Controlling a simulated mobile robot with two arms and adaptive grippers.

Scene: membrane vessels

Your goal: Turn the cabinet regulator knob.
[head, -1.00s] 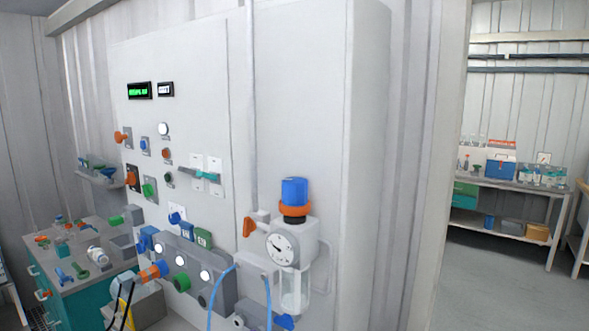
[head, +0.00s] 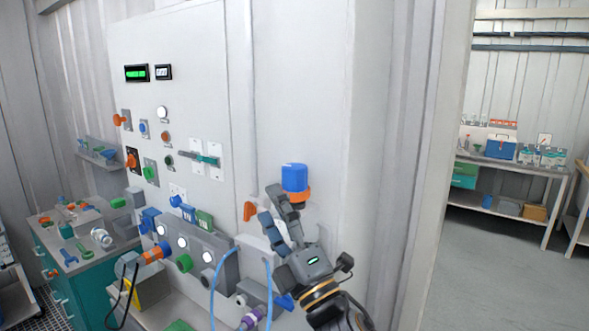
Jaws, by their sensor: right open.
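The regulator has a blue knob (head: 294,178) on top with an orange ring (head: 296,196) below it, on the cabinet's front at the right. My right gripper (head: 269,204) comes up from the lower right, its fingers pointing up and left. It is open, with its fingertips just below and left of the blue knob. One finger overlaps the orange ring's left edge in the picture; I cannot tell whether they touch. The gripper hides the regulator's gauge and most of its body. Nothing shows between the fingers. My left gripper is not in view.
An orange lever (head: 249,211) sits left of my right gripper. Blue hoses (head: 213,290) loop below it. The cabinet panel (head: 200,90) carries knobs, switches and displays. A teal workbench (head: 90,290) with small parts stands left. The floor at right (head: 500,270) is clear.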

